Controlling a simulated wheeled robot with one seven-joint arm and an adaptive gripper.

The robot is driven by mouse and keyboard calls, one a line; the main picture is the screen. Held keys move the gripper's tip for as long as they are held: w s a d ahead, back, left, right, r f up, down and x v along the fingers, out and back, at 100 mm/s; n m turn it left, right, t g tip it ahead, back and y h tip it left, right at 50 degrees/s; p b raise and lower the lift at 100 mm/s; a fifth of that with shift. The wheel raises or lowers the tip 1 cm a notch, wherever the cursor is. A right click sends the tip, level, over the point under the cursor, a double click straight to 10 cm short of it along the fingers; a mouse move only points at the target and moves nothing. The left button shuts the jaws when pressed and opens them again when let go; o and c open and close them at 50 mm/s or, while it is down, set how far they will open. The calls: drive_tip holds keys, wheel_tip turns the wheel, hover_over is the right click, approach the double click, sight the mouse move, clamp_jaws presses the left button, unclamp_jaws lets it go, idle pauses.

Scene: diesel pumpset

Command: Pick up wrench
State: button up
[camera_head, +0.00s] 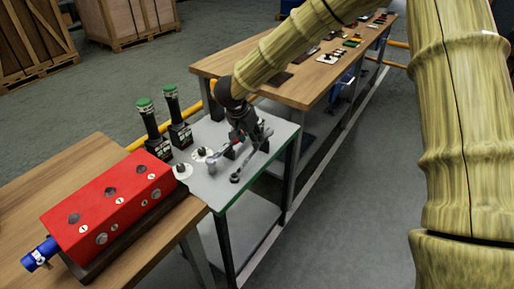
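A grey metal wrench (248,160) is in the head view on the grey-topped metal table (222,193), slanting from lower left to upper right near the table's right side. My gripper (243,143) points down over the tools, at the wrench's upper left. It hides part of what lies under it. I cannot tell whether its fingers touch the wrench or how far apart they are. A tool with some red on it (222,154) lies just left of the gripper.
Two dark posts with green tops (144,105) stand at the table's back left. A red block (110,210) with a blue end sits on the wooden bench at left. Another wooden bench (290,88) with small parts extends behind. Open floor lies at right.

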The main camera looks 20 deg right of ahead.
sight(253, 153)
drive_tip(key=shift+w+p+x, duration=0.2)
drive_tip(key=shift+p+x, duration=0.2)
drive_tip(key=shift+x, duration=4.35)
drive_tip(key=shift+d+r, duration=0.1)
clamp_jaws()
